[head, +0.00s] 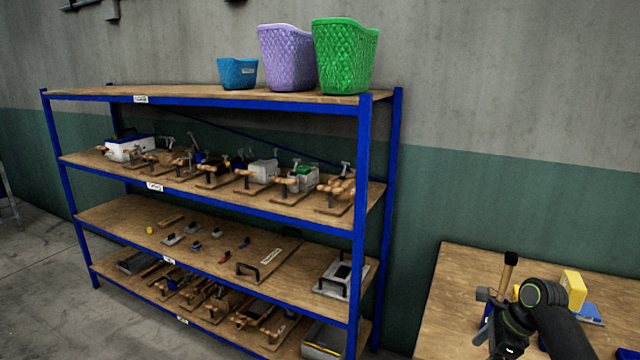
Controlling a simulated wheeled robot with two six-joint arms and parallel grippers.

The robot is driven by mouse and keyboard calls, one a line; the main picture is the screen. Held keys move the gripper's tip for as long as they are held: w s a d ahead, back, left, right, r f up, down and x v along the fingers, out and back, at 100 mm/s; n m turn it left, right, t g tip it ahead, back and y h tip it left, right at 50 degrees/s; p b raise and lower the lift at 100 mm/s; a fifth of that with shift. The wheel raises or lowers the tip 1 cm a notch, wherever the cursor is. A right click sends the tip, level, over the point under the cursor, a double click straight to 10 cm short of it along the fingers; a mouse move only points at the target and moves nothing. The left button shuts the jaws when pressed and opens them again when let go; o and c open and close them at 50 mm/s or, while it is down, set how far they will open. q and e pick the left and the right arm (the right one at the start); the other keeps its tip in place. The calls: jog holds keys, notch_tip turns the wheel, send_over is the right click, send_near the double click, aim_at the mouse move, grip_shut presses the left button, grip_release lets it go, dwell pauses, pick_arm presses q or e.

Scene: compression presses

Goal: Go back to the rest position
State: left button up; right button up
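One arm of mine comes in from the lower right, dark with a green ring. Its gripper (490,315), which I take as my right one, is over or in front of the wooden table (450,285). Its fingers are small and dark here, and I cannot tell whether they are open or shut. A brown handle with a black tip (510,262) stands up just behind the gripper; whether the two touch is unclear. My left gripper is not in view.
A blue-framed shelf (363,200) fills the left and middle, with several wooden-handled tools on it. Blue (237,73), purple (286,58) and green (345,57) baskets stand on top. A yellow block (574,288) is on the table behind my arm. Floor shows at left.

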jog(key=s+d+f+n+h+b, duration=0.15)
jog(key=s+f, duration=0.35)
jog(key=f, duration=0.7)
jog(key=s+d+f+n+h+b, duration=0.1)
jog(key=s+f+n+b, duration=0.3)
jog(key=f, duration=0.9)
jog(key=s+d+f+n+h+p, duration=0.15)
jog(key=s+f, duration=0.35)
jog(key=f, duration=0.7)
pick_arm(q)
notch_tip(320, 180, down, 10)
jog(key=b, duration=0.5)
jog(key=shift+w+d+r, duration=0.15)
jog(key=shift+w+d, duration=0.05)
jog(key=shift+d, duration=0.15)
pick_arm(e)
jog(key=s+a+f+n, duration=0.2)
jog(key=s+f+n, duration=0.3)
jog(key=s, duration=0.7)
jog(key=s+a+f+n, duration=0.3)
jog(key=s+f+n, duration=0.2)
jog(key=s+f, duration=0.5)
jog(key=s+a+f+n+g+h, duration=0.1)
jog(key=s+f+n, duration=0.4)
jog(key=s, duration=1.1)
notch_tip(320, 180, down, 3)
jog(key=shift+a+r, duration=0.1)
jog(key=shift+a, duration=0.65)
